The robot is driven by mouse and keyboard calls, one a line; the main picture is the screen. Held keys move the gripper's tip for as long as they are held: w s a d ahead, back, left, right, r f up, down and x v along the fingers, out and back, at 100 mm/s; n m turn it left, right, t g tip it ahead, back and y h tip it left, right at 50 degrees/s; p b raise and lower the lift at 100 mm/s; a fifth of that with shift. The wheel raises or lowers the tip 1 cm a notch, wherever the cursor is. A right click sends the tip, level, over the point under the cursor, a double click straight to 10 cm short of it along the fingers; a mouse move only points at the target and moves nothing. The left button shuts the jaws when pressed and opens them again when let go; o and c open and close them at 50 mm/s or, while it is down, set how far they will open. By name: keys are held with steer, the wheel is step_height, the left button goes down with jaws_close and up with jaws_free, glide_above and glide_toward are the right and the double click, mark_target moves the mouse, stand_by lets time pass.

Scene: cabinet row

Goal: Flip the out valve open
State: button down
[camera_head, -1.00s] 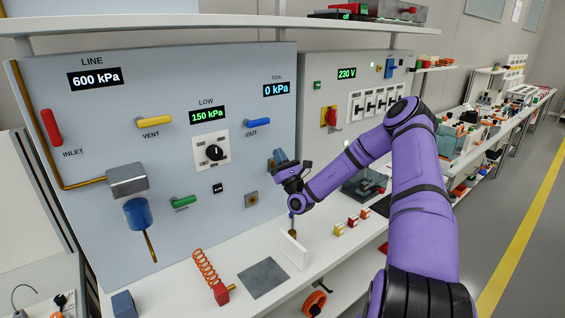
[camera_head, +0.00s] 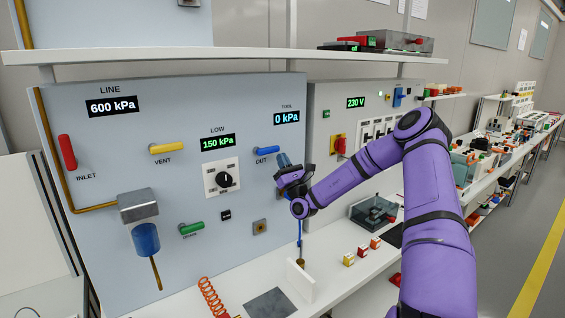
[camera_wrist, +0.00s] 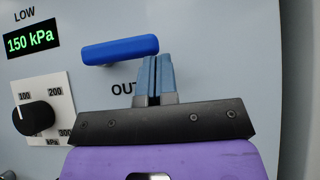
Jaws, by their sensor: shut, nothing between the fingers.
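The out valve's blue lever (camera_head: 266,150) lies roughly level on the grey panel, just above the OUT label. It also shows in the wrist view (camera_wrist: 120,50). My gripper (camera_head: 283,158) is shut and empty, at the right end of the lever. In the wrist view the closed fingertips (camera_wrist: 158,58) are just below the lever's right end; I cannot tell whether they touch it. The fingers partly cover the OUT label. The TOOL display (camera_head: 287,118) reads 0 kPa.
The red INLET lever (camera_head: 67,152) hangs upright at left. The yellow VENT lever (camera_head: 167,148), black dial (camera_head: 224,180) and green DRAIN lever (camera_head: 191,228) share the panel. A shelf (camera_head: 200,54) runs above. The bench below holds a white upright plate (camera_head: 300,280).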

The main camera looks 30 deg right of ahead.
steer(key=shift+d+r+n+y, duration=0.1)
steer(key=shift+r+n+y, duration=0.15)
steer(key=shift+n+y, duration=0.65)
steer(key=shift+r+n+y, duration=0.15)
steer(key=shift+n+y, duration=0.35)
steer(key=r+n+g+y, duration=0.3)
steer(key=n+g, duration=0.1)
steer(key=n, duration=0.3)
steer(key=a+r+n+g+y, duration=0.1)
steer(key=r+n+g+y, duration=0.2)
steer(key=n, duration=0.4)
steer(key=a+r+n+g+y, duration=0.1)
steer(key=r+n+g+y, duration=0.2)
steer(key=n+g, duration=0.3)
steer(key=shift+a+r+n+y, duration=0.1)
steer(key=shift+a+n+y, duration=0.15)
steer(key=shift+n+y, duration=0.65)
steer(key=shift+d, duration=0.1)
